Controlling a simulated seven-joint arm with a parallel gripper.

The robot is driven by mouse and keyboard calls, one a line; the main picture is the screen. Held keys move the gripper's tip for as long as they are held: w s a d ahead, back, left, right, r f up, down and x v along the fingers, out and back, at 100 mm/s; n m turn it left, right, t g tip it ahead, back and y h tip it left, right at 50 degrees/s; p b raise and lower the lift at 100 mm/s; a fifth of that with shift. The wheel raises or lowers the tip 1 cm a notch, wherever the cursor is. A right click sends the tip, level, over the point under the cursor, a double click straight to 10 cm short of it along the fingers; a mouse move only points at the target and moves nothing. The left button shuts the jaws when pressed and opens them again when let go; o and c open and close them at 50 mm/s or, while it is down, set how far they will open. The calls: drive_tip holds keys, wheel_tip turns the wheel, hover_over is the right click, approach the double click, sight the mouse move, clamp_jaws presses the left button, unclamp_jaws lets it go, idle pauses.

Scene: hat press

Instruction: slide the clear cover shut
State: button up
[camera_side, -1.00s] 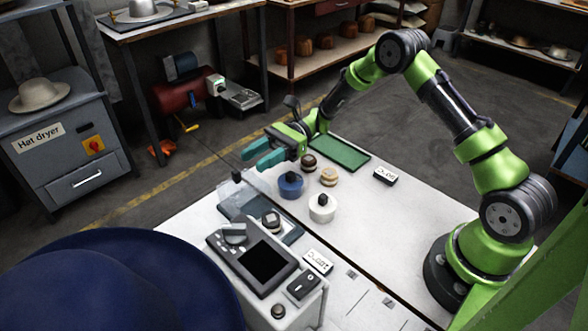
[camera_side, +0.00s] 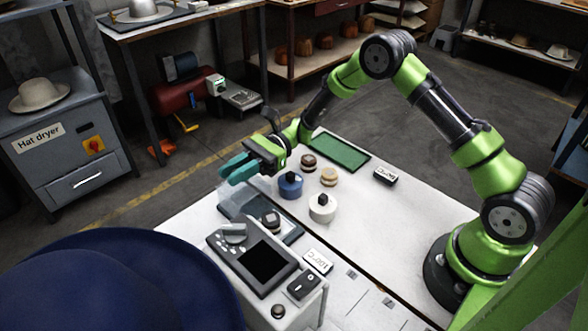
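My gripper (camera_side: 225,177) has teal fingers and hangs over the far left corner of the white bench. Its two fingers look apart, with nothing visible between them. The clear cover (camera_side: 264,185) shows only as a faint see-through panel below and beside the fingers. My gripper hides part of it, and I cannot tell whether they touch. The dark knob at its far left end is hidden now. The dark tray (camera_side: 291,233) lies in front, with a grey and black stamp-like piece (camera_side: 271,221) on it.
A blue knobbed piece (camera_side: 290,187), a white one (camera_side: 322,209), a brown one (camera_side: 308,163) and a tan one (camera_side: 328,177) stand right of the cover. A control panel (camera_side: 240,235) is in front. A blue hat (camera_side: 110,290) fills the lower left.

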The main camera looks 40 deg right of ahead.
clamp_jaws()
drive_tip(key=s, duration=0.9)
drive_tip(key=shift+s, duration=0.2)
drive_tip(key=o, duration=0.7)
unclamp_jaws()
drive_tip(key=shift+c, duration=0.2)
drive_tip(key=shift+w+d, duration=0.1)
